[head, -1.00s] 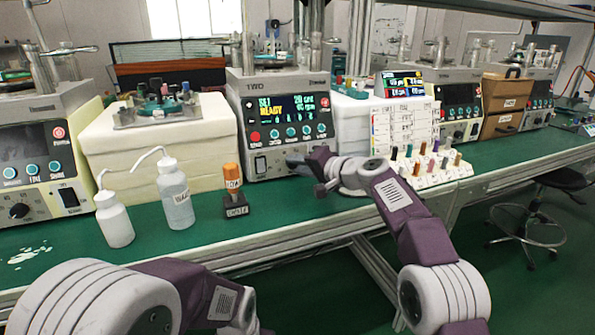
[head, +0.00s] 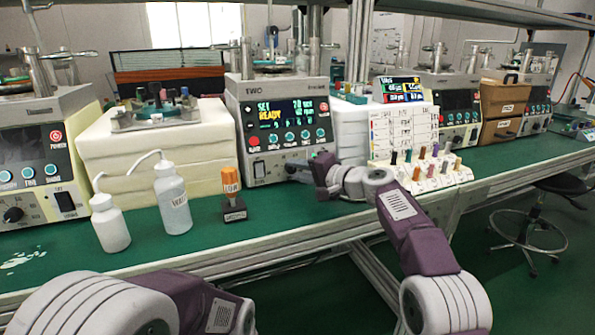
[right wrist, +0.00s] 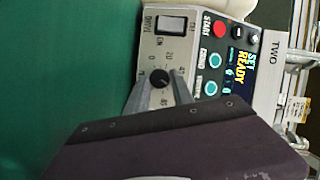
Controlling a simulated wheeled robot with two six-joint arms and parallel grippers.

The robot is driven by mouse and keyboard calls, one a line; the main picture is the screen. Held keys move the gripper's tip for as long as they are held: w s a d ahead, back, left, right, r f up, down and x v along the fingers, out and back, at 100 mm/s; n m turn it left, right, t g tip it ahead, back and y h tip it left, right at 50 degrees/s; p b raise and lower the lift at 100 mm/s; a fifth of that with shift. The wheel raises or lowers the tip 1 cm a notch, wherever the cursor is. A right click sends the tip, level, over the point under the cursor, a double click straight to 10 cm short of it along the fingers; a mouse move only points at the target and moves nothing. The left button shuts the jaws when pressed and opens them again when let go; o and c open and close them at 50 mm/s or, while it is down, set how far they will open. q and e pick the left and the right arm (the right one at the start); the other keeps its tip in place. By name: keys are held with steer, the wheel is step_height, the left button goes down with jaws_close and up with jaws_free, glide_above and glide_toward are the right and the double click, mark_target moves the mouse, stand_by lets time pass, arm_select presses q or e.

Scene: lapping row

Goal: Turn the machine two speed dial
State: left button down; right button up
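Machine two (head: 280,92) stands on the green bench with a lit screen reading SET READY; it also shows turned sideways in the right wrist view (right wrist: 262,95). Its speed dial is a small black knob (right wrist: 160,77) beside a printed number scale. My right gripper (right wrist: 158,73) is at the panel, its two fingers on either side of the knob, with a small gap visible beside it. In the head view my right gripper (head: 294,168) covers the dial area at the panel's lower right. My left forearm (head: 205,305) is low at the front; its gripper is out of view.
Two white bottles (head: 173,200) and an orange-topped item on a dark block (head: 232,193) stand left of machine two. A rack of coloured pegs (head: 425,172) is to the right. Other machines flank it. The bench front before machine two is mostly clear.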

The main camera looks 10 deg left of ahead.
steer(key=o, duration=0.3)
steer(key=shift+d, duration=0.1)
steer(key=shift+s+d+b, duration=0.25)
steer(key=shift+d+b, duration=0.1)
steer(key=shift+b, duration=0.05)
steer(key=b+v, duration=0.1)
steer(key=v, duration=0.7)
steer(key=shift+r, duration=0.1)
